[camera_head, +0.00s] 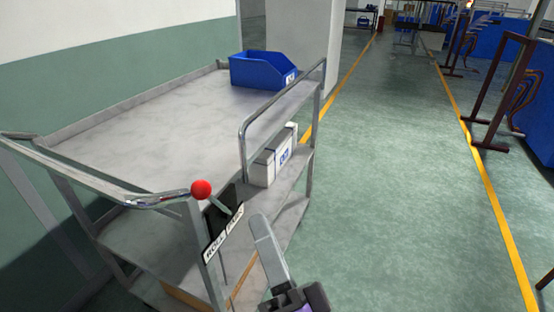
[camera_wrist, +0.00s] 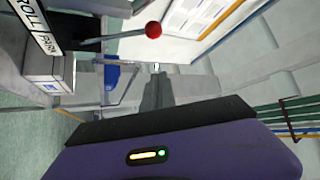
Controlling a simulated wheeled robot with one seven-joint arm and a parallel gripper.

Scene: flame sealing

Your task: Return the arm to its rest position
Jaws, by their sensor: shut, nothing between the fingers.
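My gripper (camera_head: 261,224) is at the lower middle of the head view, with grey shut fingers and a purple and dark body. Its fingers point up and slightly left, beside the right side of the metal cart (camera_head: 150,120). It holds nothing. In the wrist view the narrow grey fingers (camera_wrist: 156,72) show beyond the purple housing. A lever with a red ball (camera_head: 201,190) stands at the cart's near corner, by a ROLL/PARK label (camera_head: 224,234). The red ball also shows in the wrist view (camera_wrist: 153,29), apart from the fingers.
A blue bin (camera_head: 262,71) sits on the cart's far top corner. A white box (camera_head: 272,158) rests on the lower shelf. The cart's rail (camera_head: 243,130) rises near my gripper. Green floor (camera_head: 400,200) lies open to the right, between yellow lines.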

